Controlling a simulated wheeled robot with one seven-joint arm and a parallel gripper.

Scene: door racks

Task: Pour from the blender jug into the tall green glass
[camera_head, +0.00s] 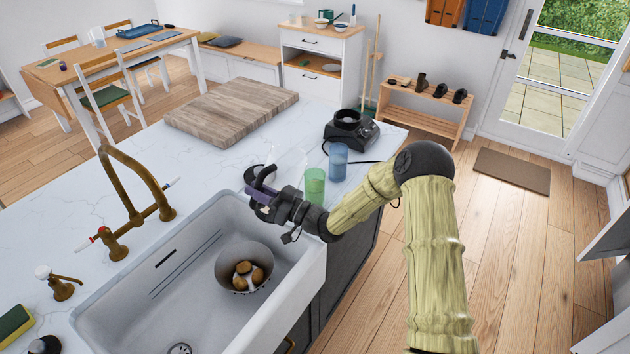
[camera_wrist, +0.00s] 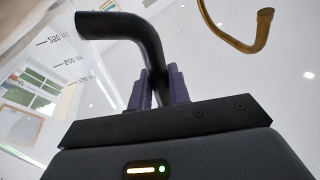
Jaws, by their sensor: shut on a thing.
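My gripper (camera_head: 262,196) is at the counter's near edge, beside the sink. Its purple fingers (camera_wrist: 158,86) are shut on the black handle (camera_wrist: 125,27) of the blender jug. The jug is clear, with dark volume marks on its wall (camera_wrist: 35,65) in the wrist view. In the head view the jug (camera_head: 290,160) is a faint see-through shape behind my gripper; its tilt and contents are hard to tell. The tall green glass (camera_head: 315,186) stands upright on the counter, just right of the jug and partly behind my wrist.
A blue glass (camera_head: 338,160) stands behind the green one, near the black blender base (camera_head: 350,130) and its cord. The sink (camera_head: 200,285) holds a bowl (camera_head: 244,268) with brown round things. A brass tap (camera_head: 135,200) rises at left. A wooden board (camera_head: 232,108) lies behind.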

